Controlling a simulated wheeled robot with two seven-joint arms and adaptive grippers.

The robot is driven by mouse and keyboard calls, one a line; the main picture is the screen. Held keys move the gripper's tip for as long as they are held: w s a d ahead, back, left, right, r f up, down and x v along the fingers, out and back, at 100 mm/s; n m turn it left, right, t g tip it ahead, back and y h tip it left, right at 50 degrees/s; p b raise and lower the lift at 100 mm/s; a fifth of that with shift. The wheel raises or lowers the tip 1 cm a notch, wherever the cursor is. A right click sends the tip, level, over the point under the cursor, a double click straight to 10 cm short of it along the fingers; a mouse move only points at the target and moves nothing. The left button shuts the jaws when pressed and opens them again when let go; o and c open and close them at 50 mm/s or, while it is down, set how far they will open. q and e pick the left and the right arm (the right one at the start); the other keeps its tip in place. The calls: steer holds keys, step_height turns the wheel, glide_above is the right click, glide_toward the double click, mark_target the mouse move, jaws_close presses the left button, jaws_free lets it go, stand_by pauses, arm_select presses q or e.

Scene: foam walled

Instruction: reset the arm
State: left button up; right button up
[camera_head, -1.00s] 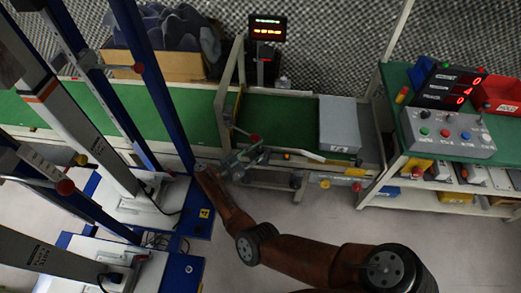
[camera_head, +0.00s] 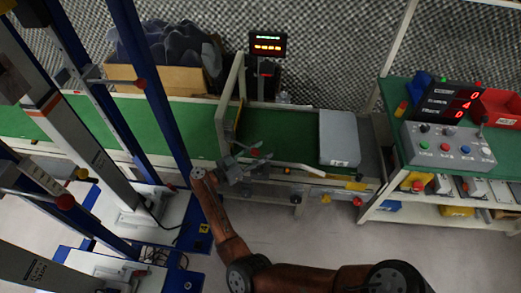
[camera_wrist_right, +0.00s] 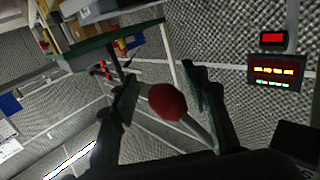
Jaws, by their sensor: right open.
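My right gripper (camera_head: 243,165) is at the end of the orange-brown arm, beside the front edge of the green conveyor. Its two fingers are apart in the right wrist view (camera_wrist_right: 162,85). A red knob (camera_wrist_right: 167,102) on a pale rod shows between the fingers in that view; I cannot tell whether they touch it. A red knob (camera_head: 254,152) also shows close by the gripper in the head view. My left gripper is not in view.
A grey box (camera_head: 339,138) lies on the green conveyor (camera_head: 280,130). A lit display (camera_head: 267,43) stands behind it. At right is a bench with a control box (camera_head: 447,145) and a red bin (camera_head: 497,108). Blue and white frame posts (camera_head: 150,90) crowd the left.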

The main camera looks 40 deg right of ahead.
steer(key=shift+r, duration=0.65)
steer(key=shift+d, duration=0.1)
